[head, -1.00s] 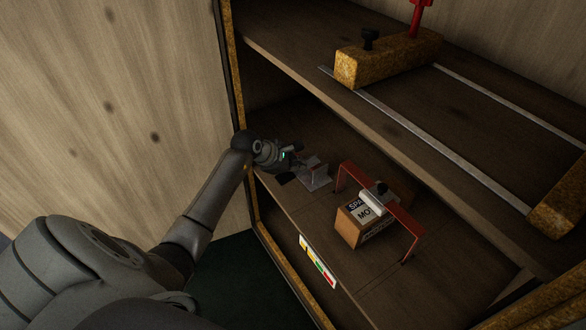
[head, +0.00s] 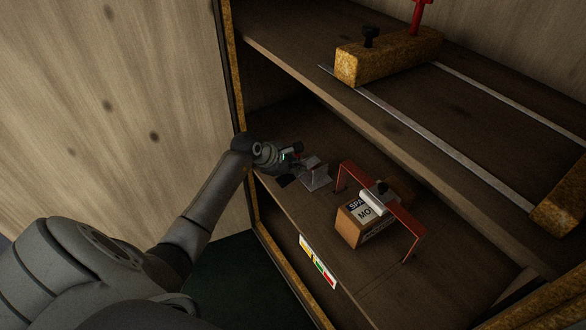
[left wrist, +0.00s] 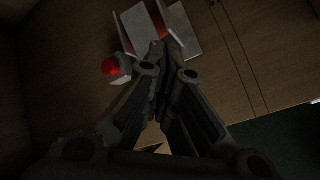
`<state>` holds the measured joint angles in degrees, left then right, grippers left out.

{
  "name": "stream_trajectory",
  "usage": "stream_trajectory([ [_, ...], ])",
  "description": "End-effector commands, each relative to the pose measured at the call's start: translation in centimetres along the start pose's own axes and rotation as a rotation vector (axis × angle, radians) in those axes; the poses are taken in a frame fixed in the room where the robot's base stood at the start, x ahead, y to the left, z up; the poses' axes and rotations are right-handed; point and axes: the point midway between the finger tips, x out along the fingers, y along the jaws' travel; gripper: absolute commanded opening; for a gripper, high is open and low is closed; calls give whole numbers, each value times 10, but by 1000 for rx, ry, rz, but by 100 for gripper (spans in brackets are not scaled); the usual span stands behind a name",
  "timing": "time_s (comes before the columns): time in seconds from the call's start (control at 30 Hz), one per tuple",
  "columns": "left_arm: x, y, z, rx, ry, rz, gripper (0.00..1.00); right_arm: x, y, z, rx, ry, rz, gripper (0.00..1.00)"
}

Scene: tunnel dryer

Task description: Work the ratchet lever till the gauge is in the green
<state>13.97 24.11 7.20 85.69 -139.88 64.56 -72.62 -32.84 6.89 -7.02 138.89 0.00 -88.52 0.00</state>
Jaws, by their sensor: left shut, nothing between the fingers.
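A small grey metal bracket (head: 316,181), which appears to be the ratchet's mount, stands on the lower shelf; its pale plates (left wrist: 186,45) also show in the left wrist view. My left gripper (head: 291,167) is at the bracket's left side. Its fingers (left wrist: 164,66) are shut and empty, apart from the knob. A strip with yellow, green and red fields (head: 318,262), likely the gauge, is on the shelf's front edge. I cannot make out a pointer. My right gripper is out of view.
A cardboard box (head: 362,223) stands under a red frame (head: 409,228) right of the bracket. The upper shelf (head: 400,118) overhangs the back, carrying metal rails and a yellowish block (head: 385,60). A cabinet post (head: 232,85) stands close by my left forearm.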

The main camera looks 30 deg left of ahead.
Motion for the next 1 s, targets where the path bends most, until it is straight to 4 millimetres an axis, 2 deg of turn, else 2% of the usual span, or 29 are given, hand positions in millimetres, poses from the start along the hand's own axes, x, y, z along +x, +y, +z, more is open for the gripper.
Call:
stream_trajectory([
  [0.5,7,-8,-8,-2,9,-12,0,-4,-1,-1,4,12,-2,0],
  [1.0,7,-8,-8,-2,9,-11,0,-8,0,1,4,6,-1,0],
])
